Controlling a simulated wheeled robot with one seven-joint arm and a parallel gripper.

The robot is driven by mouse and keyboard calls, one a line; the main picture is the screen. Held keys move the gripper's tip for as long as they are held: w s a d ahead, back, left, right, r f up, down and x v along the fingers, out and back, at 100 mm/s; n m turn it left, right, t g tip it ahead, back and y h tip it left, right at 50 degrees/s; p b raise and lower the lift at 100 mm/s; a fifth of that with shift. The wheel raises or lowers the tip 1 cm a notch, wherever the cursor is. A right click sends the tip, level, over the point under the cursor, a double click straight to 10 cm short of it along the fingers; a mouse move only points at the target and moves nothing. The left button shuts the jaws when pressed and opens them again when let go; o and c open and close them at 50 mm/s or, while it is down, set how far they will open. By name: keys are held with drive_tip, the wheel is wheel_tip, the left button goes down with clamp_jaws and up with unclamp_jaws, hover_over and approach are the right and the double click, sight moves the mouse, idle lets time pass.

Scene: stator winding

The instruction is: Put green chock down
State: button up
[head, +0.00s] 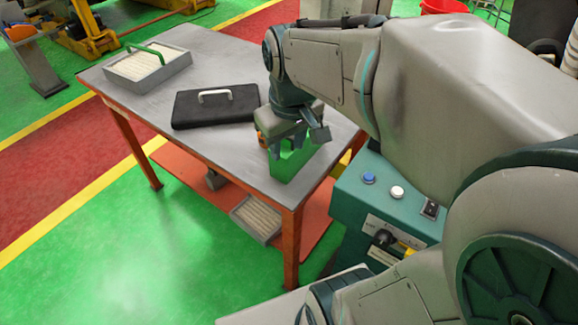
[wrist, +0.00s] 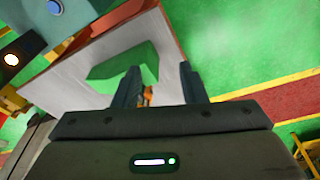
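The green chock (head: 296,160) is a bright green block at the near right end of the grey table, just under my gripper (head: 291,138). It looks seated on the tabletop, and its upper part is hidden by my gripper. In the wrist view the chock (wrist: 125,62) lies beyond the fingertips, mostly to the left, partly behind the left finger. My gripper's two fingers (wrist: 160,84) stand apart with a visible gap, and neither is clearly pressed on the chock. A small orange part (wrist: 148,94) shows between the fingers; I cannot tell what it belongs to.
On the table (head: 215,55) lie a black case (head: 216,106) with a white handle and a grey tray (head: 147,67) with a green handle. Another tray (head: 258,217) sits on the lower shelf. A teal control box (head: 385,200) with buttons stands right of the table.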

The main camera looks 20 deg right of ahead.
drive_tip(key=s+a+f+m+t, duration=0.1)
drive_tip(key=s+f+m, duration=0.1)
drive_tip(key=s, duration=0.4)
drive_tip(key=shift+s+a+f, duration=0.15)
drive_tip(key=shift+s+f, duration=0.1)
drive_tip(key=shift+f, duration=0.6)
drive_tip(key=shift+d+m, duration=0.2)
drive_tip(key=shift+m, duration=0.1)
